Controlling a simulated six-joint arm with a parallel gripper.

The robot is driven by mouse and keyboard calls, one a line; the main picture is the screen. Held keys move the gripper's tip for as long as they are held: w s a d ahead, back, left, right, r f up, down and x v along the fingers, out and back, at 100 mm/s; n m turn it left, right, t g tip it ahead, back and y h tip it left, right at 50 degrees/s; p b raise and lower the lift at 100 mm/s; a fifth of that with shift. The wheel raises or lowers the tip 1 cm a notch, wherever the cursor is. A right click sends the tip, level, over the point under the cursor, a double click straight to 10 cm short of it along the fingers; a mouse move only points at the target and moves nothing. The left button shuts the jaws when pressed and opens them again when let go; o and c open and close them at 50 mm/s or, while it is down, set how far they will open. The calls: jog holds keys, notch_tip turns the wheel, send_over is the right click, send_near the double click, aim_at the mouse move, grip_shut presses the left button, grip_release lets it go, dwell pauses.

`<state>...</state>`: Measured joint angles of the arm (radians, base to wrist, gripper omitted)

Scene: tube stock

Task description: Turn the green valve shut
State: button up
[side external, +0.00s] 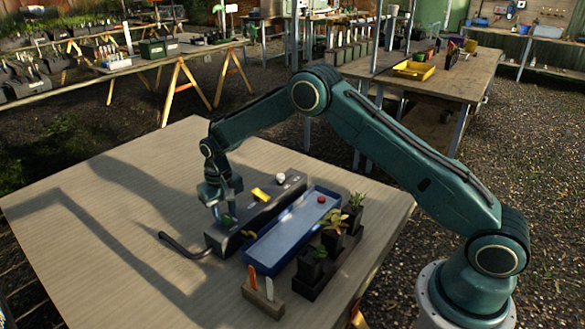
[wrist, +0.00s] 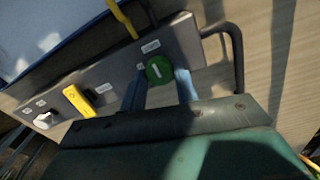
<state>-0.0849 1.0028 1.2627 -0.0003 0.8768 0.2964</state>
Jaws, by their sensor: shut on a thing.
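The green valve (wrist: 158,70) is a round knob with a white line on its face, at one end of a grey panel box (wrist: 120,72). In the wrist view, the blue fingers of my gripper (wrist: 160,84) sit on either side of the knob, shut on it. The white line points roughly along the fingers' length. In the side view, my gripper (side external: 223,208) points down over the near-left end of the panel box (side external: 268,213). The green valve (side external: 228,220) is partly hidden there by the fingers.
The panel also carries a yellow lever (side external: 261,195) and a white knob (side external: 280,178). A blue tray (side external: 262,264) with a red object, potted plants (side external: 333,222) and a tag block (side external: 262,299) stand to the right. A black pipe (side external: 178,245) bends out left. The table's left is clear.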

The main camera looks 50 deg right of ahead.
aim_at(225, 216)
jog(key=shift+r, duration=0.1)
jog(key=o, duration=1)
jog(key=shift+c, duration=0.2)
jog(key=shift+r, duration=0.1)
notch_tip(225, 216, up, 14)
jog(key=shift+f, duration=0.2)
jog(key=shift+r, duration=0.1)
